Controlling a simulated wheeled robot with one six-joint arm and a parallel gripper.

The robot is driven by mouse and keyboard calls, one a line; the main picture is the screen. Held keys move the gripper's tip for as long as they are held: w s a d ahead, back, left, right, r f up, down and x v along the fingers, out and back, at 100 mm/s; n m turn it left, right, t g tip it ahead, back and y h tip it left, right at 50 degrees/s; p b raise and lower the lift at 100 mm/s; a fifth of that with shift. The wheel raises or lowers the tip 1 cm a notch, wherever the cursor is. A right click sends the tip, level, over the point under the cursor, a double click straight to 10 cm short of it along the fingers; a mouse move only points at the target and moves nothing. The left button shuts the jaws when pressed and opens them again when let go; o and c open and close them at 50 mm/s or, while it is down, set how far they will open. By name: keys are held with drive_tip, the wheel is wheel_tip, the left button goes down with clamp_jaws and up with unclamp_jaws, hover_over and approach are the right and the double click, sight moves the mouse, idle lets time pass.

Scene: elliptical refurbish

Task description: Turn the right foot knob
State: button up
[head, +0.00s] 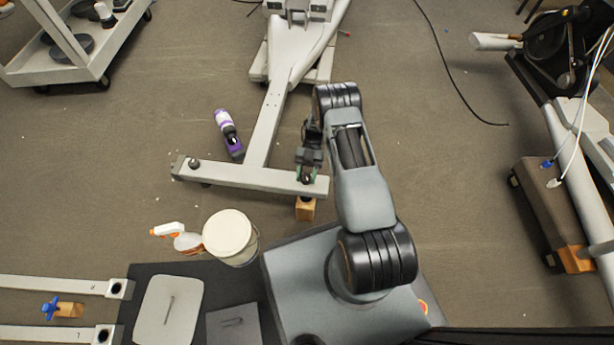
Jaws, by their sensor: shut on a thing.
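The elliptical's pale grey rear foot bar (250,177) lies across the middle of the view, joined to a long beam running to the back. My gripper (307,174) points down over the right end of this bar. It is shut on the right foot knob (306,180), which is small, dark and mostly hidden between the fingers. I cannot make out how far the knob is turned. The left foot knob (194,163), round and dark, stands on the bar's left end, clear of my gripper.
A wooden block (305,209) is at the bar's right end. A white bucket (230,236), a spray bottle (187,242) and a purple bottle (229,134) stand or lie nearby. A grey cart (60,50) is at the upper left.

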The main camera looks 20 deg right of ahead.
drive_tip(key=shift+s, duration=0.15)
idle(0.3)
drive_tip(key=o, duration=0.9)
